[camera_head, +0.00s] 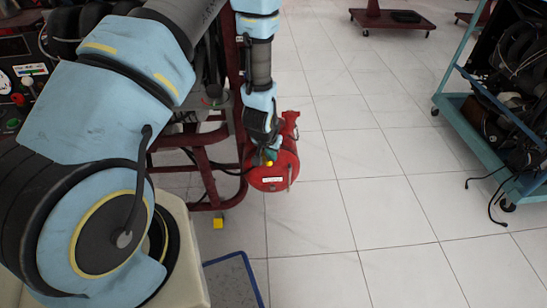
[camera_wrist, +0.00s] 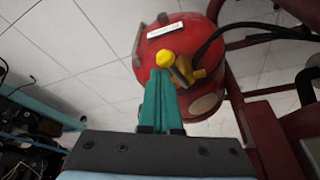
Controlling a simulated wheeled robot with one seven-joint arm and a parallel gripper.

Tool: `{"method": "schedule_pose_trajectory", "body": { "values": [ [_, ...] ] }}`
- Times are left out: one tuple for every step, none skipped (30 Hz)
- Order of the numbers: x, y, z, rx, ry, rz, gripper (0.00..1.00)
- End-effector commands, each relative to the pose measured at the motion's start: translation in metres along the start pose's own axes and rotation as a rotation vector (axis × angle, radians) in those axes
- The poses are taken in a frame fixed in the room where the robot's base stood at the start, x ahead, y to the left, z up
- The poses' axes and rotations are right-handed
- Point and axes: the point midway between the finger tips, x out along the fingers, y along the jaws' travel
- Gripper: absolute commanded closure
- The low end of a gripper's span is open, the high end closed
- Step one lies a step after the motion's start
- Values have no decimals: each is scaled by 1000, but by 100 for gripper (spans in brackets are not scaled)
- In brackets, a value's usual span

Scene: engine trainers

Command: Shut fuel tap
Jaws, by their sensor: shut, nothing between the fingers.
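A red fuel tank (camera_head: 277,180) lies low beside the trainer's dark red frame, and it fills the top middle of the wrist view (camera_wrist: 212,30). On its end, in the wrist view, is a yellow tap fitting (camera_wrist: 198,74) with a round yellow knob (camera_wrist: 166,59) and a short dark piece between them. My gripper (camera_wrist: 160,73) has green fingers, pressed together and empty. Their tips are right at the yellow knob; I cannot tell whether they touch it. In the head view my gripper (camera_head: 268,155) is in front of the tank and hides most of the tap.
The dark red frame (camera_head: 206,170) stands left of the tank, and black hoses (camera_wrist: 262,25) run from the tap side towards it. A blue cart (camera_head: 465,105) with trailing cables stands at the right. The tiled floor between is clear.

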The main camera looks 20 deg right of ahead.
Motion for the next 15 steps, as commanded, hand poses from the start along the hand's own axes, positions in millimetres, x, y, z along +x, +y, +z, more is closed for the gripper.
{"method": "schedule_pose_trajectory", "body": {
  "values": [
    [0,-2,0,-4,-1,-2,100],
    [0,-3,0,-6,-1,-2,100],
    [0,-4,0,-7,-1,-2,100],
    [0,-4,0,-8,-1,-3,100],
    [0,-5,1,-9,-1,-3,100],
    [0,-5,1,-9,-1,-3,100],
    [0,-6,1,-10,-1,-3,100],
    [-1,-6,2,-10,-1,-3,100],
    [-1,-7,2,-11,0,-3,100],
    [-1,-8,2,-11,0,-3,100],
    [-1,-8,3,-11,0,-3,100],
    [-1,-8,3,-11,0,-3,100],
    [-1,-9,3,-11,0,-4,100],
    [-1,-9,3,-11,0,-4,100],
    [-1,-10,4,-11,0,-4,100]
  ]
}}
